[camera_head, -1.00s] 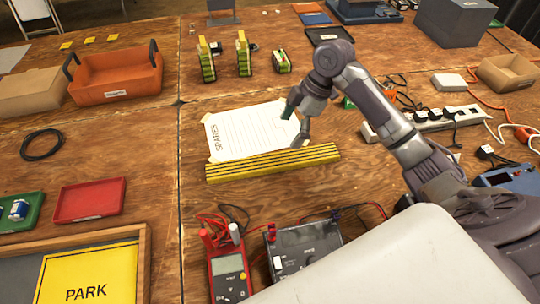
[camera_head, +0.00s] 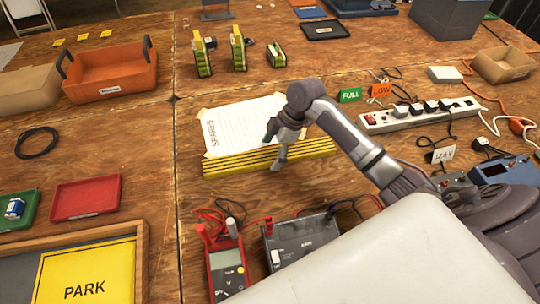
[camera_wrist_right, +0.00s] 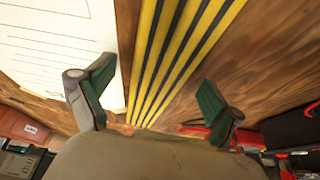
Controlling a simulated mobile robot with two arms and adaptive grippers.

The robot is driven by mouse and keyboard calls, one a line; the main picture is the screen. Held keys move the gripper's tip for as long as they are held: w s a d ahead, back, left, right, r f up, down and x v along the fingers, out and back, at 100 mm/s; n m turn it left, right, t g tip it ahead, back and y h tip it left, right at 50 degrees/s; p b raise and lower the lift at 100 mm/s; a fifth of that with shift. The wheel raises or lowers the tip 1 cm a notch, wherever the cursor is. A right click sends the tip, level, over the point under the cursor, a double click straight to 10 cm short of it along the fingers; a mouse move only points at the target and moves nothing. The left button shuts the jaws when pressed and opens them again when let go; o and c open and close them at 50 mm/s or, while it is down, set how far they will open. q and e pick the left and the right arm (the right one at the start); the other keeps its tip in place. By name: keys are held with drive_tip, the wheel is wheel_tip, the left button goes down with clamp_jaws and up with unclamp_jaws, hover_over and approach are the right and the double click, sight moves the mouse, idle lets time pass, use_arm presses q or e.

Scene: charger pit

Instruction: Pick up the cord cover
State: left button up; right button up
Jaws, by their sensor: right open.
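The cord cover (camera_head: 238,163) is a long yellow and black striped strip lying on the wooden table, along the lower edge of a white SPARES sheet (camera_head: 232,124). My right gripper (camera_head: 277,158) is over the cord cover, a little right of its middle, and hides a bit of it. In the right wrist view the open fingers (camera_wrist_right: 155,103) stand on either side of the striped cover (camera_wrist_right: 178,50). Whether the fingers touch it or the table cannot be told. My left gripper is not in view.
A red multimeter (camera_head: 226,265) and a dark meter box (camera_head: 300,243) with leads stand in front of the cover. A power strip (camera_head: 420,114) is at the right. Table left of the cover is clear.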

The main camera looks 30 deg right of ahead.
drive_tip(key=c, duration=1.6)
drive_tip(key=shift+r, duration=0.1)
clamp_jaws()
